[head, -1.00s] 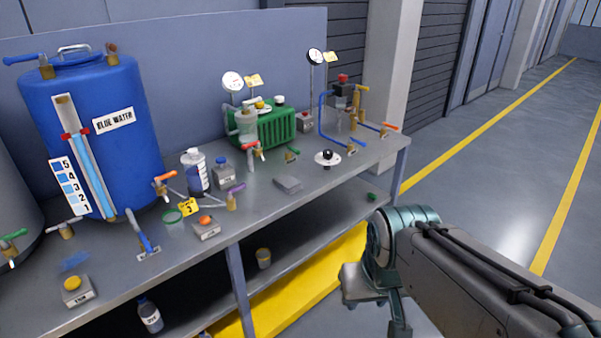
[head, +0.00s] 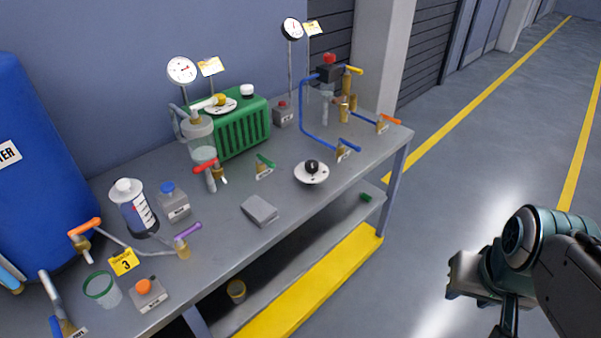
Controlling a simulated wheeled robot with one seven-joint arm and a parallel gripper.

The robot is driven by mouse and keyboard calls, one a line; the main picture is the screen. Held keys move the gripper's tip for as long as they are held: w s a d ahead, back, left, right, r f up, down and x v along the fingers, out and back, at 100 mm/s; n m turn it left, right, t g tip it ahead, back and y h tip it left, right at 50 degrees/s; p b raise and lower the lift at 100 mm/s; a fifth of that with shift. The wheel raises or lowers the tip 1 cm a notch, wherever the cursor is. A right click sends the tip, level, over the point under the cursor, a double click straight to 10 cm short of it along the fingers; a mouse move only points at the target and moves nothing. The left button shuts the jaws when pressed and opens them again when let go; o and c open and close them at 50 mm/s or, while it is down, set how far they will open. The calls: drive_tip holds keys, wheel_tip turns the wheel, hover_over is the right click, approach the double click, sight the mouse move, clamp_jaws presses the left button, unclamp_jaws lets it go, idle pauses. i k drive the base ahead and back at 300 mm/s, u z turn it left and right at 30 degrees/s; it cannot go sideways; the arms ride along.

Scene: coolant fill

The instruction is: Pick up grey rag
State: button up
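The grey rag (head: 259,210) lies flat on the grey bench top, near its front edge, as a small folded square. Nothing lies on it. My gripper (head: 480,298) is at the lower right, out over the floor, well to the right of the bench and apart from the rag. Its fingers are small and partly turned away, so I cannot tell if they are open or shut. I see nothing held in it.
Around the rag stand a grey box with a blue cap (head: 173,203), a purple-handled valve (head: 184,245), a green-handled valve (head: 264,167) and a white disc with a black knob (head: 312,173). A green radiator-like unit (head: 243,127) stands behind. The bench front is clear near the rag.

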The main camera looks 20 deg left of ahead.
sight(262, 213)
drive_tip(key=u, duration=0.25)
drive_tip(key=i, duration=0.85)
drive_tip(key=u, duration=1.1)
drive_tip(key=i, duration=0.4)
drive_tip(key=u, duration=0.25)
